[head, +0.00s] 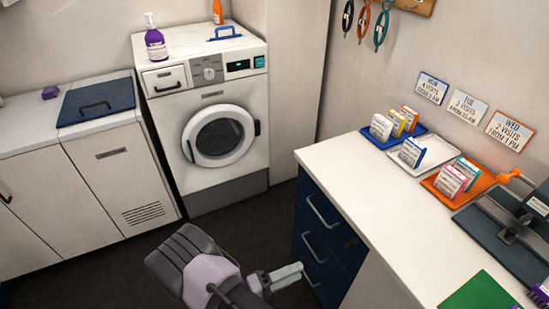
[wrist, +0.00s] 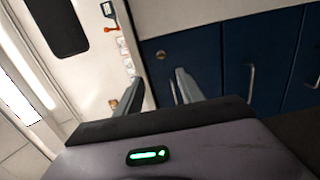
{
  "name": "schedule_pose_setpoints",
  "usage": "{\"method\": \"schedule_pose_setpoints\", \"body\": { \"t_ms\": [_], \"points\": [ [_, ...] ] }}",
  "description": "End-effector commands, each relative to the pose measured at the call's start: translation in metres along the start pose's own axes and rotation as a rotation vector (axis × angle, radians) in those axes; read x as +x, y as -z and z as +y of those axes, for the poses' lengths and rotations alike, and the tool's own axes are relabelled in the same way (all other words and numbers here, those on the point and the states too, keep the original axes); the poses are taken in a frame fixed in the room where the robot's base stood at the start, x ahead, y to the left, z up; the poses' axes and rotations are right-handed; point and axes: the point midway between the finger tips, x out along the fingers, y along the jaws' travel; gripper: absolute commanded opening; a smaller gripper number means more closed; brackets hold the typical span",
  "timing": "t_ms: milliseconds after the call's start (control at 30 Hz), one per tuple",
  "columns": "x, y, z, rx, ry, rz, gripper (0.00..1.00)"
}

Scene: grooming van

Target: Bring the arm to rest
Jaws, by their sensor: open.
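My gripper (head: 287,276) is in the lower middle of the head view, in front of the dark blue drawer unit (head: 322,238). It is open, and nothing shows between its fingers. In the wrist view my gripper's two fingers (wrist: 158,92) stand apart, with the blue drawer fronts (wrist: 225,65) beyond them. I cannot tell from the head view how far the fingertips are from the drawers.
A white counter (head: 375,210) on the right bears blue (head: 375,138), white (head: 405,165) and orange (head: 450,198) trays holding small packets. A washing machine (head: 222,172) and white cabinets (head: 110,175) stand at the back left. Dark floor (head: 240,232) lies between.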

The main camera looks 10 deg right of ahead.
Motion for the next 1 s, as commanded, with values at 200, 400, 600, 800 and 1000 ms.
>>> {"method": "schedule_pose_setpoints", "body": {
  "t_ms": [200, 400, 600, 800, 1000],
  "points": [
    [0.017, -0.013, 0.113, 0.017, 0.378, -0.397, 0.45],
    [0.013, -0.063, 0.212, 0.191, 0.963, -0.604, 0.45],
    [-0.014, -0.095, 0.288, 0.579, 1.452, -0.451, 0.45],
    [-0.030, -0.103, 0.333, 0.898, 1.618, -0.193, 0.45],
    [-0.033, -0.104, 0.342, 0.961, 1.635, -0.131, 0.45]
  ]
}}
